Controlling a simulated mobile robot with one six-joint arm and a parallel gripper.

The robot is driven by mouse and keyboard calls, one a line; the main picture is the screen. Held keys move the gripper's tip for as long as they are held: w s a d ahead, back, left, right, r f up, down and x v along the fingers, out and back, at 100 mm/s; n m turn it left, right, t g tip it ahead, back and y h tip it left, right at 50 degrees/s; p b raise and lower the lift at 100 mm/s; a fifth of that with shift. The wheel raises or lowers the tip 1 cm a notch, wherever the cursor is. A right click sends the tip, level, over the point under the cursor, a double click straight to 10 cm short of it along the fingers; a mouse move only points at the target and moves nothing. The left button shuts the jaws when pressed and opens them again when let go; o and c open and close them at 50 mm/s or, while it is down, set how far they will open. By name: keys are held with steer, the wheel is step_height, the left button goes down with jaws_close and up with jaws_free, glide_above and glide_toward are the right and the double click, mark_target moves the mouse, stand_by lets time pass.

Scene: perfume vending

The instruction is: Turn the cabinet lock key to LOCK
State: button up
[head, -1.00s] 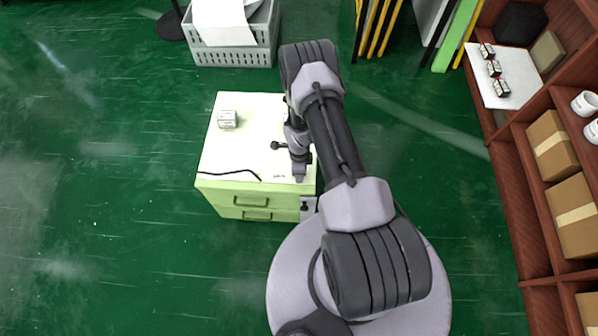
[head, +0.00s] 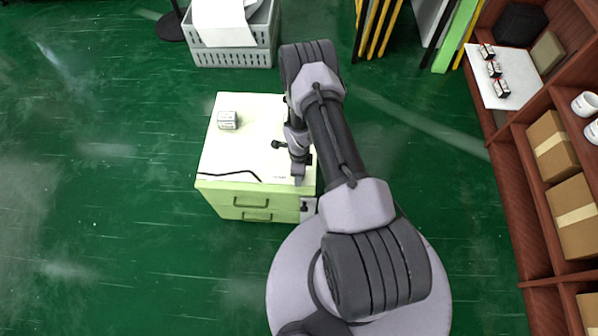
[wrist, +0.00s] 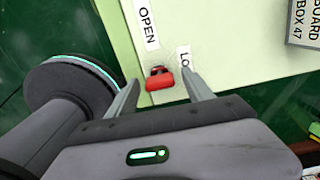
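The pale cream-green cabinet (head: 245,150) stands below my arm in the head view; its top also shows in the wrist view (wrist: 235,35). The red lock key (wrist: 160,79) sits on it near the edge, beside a white OPEN label (wrist: 147,24) and a second label (wrist: 184,58), partly hidden, reading "LO". My gripper (wrist: 162,78) is open, with one finger on each side of the key. Gaps show between the key and both fingers. In the head view my gripper (head: 298,172) is over the cabinet's front right corner, and the key cannot be made out.
A small white box (head: 228,120) sits on the cabinet's left side, and a black cable (head: 230,175) lies near its front edge. A grey crate (head: 235,55) stands behind. A wooden shelf (head: 510,185) with cartons is at the right. The green floor at left is clear.

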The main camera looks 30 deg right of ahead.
step_height(320, 180, up, 17)
steer(key=p, duration=0.6)
steer(key=shift+r+p, duration=0.2)
steer(key=shift+p, duration=0.2)
